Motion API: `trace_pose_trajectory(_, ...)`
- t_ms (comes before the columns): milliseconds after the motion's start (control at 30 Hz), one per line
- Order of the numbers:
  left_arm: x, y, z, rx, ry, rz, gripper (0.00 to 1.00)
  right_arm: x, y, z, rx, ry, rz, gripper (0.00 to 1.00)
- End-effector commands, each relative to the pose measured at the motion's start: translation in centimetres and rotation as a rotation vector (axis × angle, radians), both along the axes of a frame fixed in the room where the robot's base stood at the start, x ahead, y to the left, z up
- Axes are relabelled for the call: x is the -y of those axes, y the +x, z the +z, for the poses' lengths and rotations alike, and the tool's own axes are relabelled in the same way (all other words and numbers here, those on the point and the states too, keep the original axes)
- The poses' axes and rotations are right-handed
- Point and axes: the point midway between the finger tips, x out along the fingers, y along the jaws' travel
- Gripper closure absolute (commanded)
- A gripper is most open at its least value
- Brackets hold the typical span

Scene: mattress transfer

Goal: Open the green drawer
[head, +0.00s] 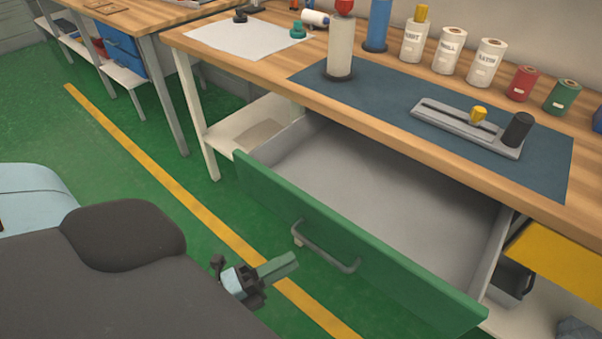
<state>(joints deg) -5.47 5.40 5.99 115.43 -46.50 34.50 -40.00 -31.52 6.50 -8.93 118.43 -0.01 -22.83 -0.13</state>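The green drawer (350,250) under the workbench is pulled far out, and its empty grey inside (380,195) shows. Its grey bar handle (325,248) is on the front panel. My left gripper (293,261) is in front of the drawer, just left of the handle and apart from it in the picture. Its fingers point right toward the drawer front. They overlap in this view, so any gap between them is hidden. Nothing shows held in it. My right gripper is not in view.
The workbench (225,55) carries a blue mat (370,105), a grey slide tool (465,128) and several spools. A yellow drawer front (560,262) is at the right. A second bench with blue drawers (122,50) stands back left. The green floor left of the drawer is clear.

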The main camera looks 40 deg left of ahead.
Motion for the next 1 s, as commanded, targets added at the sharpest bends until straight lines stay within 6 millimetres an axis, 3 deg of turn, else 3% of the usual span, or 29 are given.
trace_pose_trajectory(200,-0.8,-1.9,-0.4,-0.001,-0.002,0.000,0.68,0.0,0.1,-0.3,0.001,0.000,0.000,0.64)
trace_pose_trajectory(833,-0.9,-2.0,-0.4,-0.002,-0.004,0.000,0.68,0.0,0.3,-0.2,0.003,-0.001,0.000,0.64)
trace_pose_trajectory(1000,-1.4,-2.7,-1.9,-0.115,-0.127,0.056,0.68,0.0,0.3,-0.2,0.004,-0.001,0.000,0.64)
